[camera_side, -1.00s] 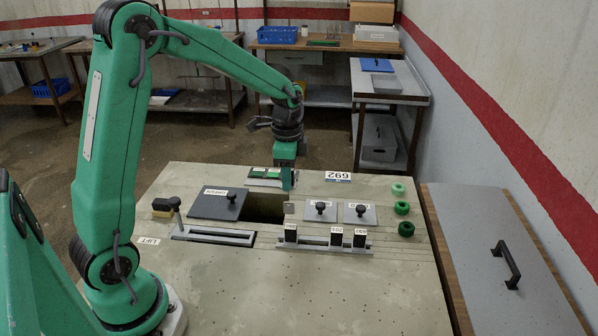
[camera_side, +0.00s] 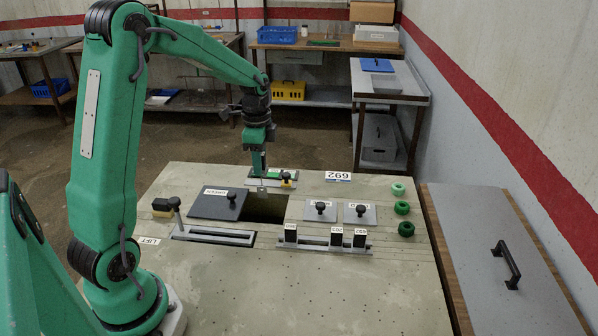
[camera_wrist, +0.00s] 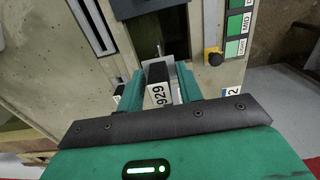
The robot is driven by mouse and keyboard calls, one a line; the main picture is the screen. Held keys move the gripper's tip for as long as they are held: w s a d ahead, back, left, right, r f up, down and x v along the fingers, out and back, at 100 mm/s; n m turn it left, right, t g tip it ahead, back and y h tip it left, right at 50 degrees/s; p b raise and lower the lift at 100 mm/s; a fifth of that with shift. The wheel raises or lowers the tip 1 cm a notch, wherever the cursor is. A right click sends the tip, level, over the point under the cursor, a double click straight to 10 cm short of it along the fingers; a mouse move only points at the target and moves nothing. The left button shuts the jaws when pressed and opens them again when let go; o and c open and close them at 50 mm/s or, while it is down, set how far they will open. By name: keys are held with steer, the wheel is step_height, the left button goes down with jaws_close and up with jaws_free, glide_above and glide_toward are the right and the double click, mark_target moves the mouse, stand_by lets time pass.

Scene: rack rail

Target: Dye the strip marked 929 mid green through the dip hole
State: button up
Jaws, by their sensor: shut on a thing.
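My gripper (camera_side: 259,168) is shut on the strip marked 929, whose black block and white number label (camera_wrist: 159,88) show between the fingers in the wrist view. A pale plate of the strip (camera_side: 262,189) hangs below the fingers in the side view, near the far edge of the dark open dip hole (camera_side: 266,207). I cannot tell whether it is inside the hole. The green shade panel (camera_wrist: 238,22) has several squares, one reading MID. A black knob on a yellow base (camera_wrist: 213,57) stands beside the lowest visible square. The panel also shows behind my gripper (camera_side: 276,174).
A dark lid (camera_side: 215,204) lies left of the hole, two grey knobbed lids (camera_side: 321,211) right. A rail (camera_side: 315,245) with several black-topped strips and a lever slot marked LIFT (camera_side: 213,236) are in front. Green rings (camera_side: 402,208) line the right edge.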

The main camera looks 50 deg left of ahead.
steer(key=shift+f, duration=0.1)
step_height(320, 180, down, 18)
steer(key=shift+r, duration=0.25)
stand_by(1.5)
stand_by(5.4)
